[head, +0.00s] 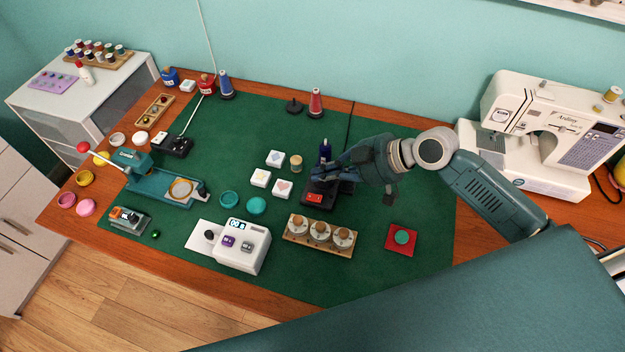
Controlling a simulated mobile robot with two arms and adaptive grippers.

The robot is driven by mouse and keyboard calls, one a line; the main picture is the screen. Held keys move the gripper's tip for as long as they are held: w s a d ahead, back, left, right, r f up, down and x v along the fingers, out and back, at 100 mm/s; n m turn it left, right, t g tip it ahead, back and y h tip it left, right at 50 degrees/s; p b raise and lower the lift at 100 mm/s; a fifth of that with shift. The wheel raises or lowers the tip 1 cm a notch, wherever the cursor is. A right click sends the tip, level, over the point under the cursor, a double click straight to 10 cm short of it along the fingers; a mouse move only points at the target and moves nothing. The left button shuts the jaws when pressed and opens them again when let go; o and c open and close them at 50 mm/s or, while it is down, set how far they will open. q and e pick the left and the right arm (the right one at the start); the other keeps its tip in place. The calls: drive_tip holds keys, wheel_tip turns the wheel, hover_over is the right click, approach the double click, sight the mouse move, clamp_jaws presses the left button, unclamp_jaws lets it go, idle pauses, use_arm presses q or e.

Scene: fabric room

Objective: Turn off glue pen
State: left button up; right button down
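A dark blue pen-like thing (325,150), which looks like the glue pen, stands upright just behind my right gripper. A black base (309,207) with a lit red switch (315,198) is in front of it on the green mat. My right gripper (318,183) reaches in from the right, low over this base. Its fingertips are just behind the red switch. I cannot tell whether they touch the base or how far apart the fingers are. The gripper hides part of the base and the pen's lower end. My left gripper is not in view.
A white sewing machine (540,125) is at the right.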

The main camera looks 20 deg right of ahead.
drive_tip(key=shift+s+d+r, duration=0.25)
drive_tip(key=shift+d+r, duration=0.1)
drive_tip(key=shift+r, duration=0.2)
drive_tip(key=shift+s+d+r, duration=0.2)
drive_tip(key=shift+d+r, duration=0.1)
drive_tip(key=shift+r, duration=0.3)
drive_tip(key=shift+s+d+r, duration=0.25)
drive_tip(key=shift+d+r, duration=0.1)
drive_tip(key=shift+r, duration=0.2)
